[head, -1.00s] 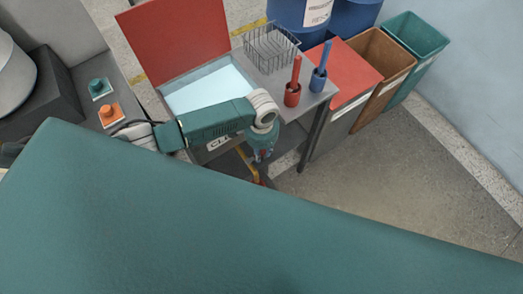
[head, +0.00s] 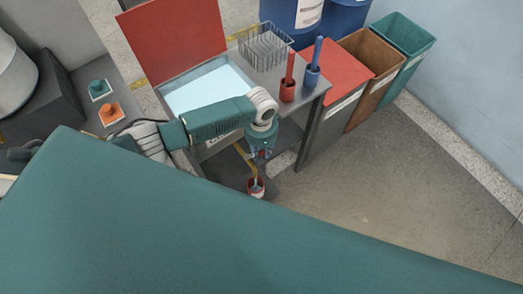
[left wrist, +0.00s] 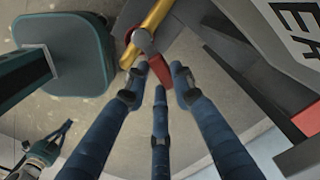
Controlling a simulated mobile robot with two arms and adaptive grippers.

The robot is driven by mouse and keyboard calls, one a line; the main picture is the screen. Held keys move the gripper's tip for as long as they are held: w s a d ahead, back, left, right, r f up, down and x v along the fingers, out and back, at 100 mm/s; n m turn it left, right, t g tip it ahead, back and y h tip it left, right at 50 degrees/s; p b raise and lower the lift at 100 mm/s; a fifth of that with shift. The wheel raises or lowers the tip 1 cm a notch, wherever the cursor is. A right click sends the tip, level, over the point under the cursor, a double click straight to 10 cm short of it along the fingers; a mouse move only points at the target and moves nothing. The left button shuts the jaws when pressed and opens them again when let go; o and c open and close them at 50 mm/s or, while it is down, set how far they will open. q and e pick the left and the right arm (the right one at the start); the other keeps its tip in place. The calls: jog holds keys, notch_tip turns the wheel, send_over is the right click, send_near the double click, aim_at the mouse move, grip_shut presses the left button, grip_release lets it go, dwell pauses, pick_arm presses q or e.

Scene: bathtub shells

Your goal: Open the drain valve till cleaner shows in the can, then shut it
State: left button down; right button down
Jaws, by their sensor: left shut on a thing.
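The red valve handle (left wrist: 160,68) shows in the left wrist view, beside the grey valve body (left wrist: 142,40) on a yellow drain pipe (left wrist: 155,16). My left gripper (head: 261,153) is at the valve below the cleaner tank (head: 180,82). In the left wrist view its blue fingers (left wrist: 160,85) are shut around the handle. The red can (head: 256,189) stands under the pipe's lower end, with its pale inside only partly visible. I cannot tell a liquid level in it. What looks like my right gripper (left wrist: 62,132) is small at lower left in the left wrist view.
The tank's red lid (head: 174,40) stands open over pale liquid. A wire basket (head: 264,46), red brush (head: 288,80) and blue brush (head: 314,65) are on the metal stand. Coloured bins stand right of it. Floor at right is clear.

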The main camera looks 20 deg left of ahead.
pick_arm(q)
jog(key=shift+s+d+m, duration=0.2)
jog(key=shift+s+m, duration=0.1)
jog(key=shift+m, duration=0.5)
jog(key=c, duration=1.6)
grip_release()
jog(key=shift+o, duration=0.8)
pick_arm(e)
jog(key=w, duration=0.1)
jog(key=w+r, duration=0.1)
jog(key=w, duration=0.1)
jog(key=shift+a+t, duration=0.1)
jog(key=shift+t, duration=0.2)
pick_arm(q)
notch_tip(320, 180, up, 12)
pick_arm(e)
jog(key=shift+s, duration=0.1)
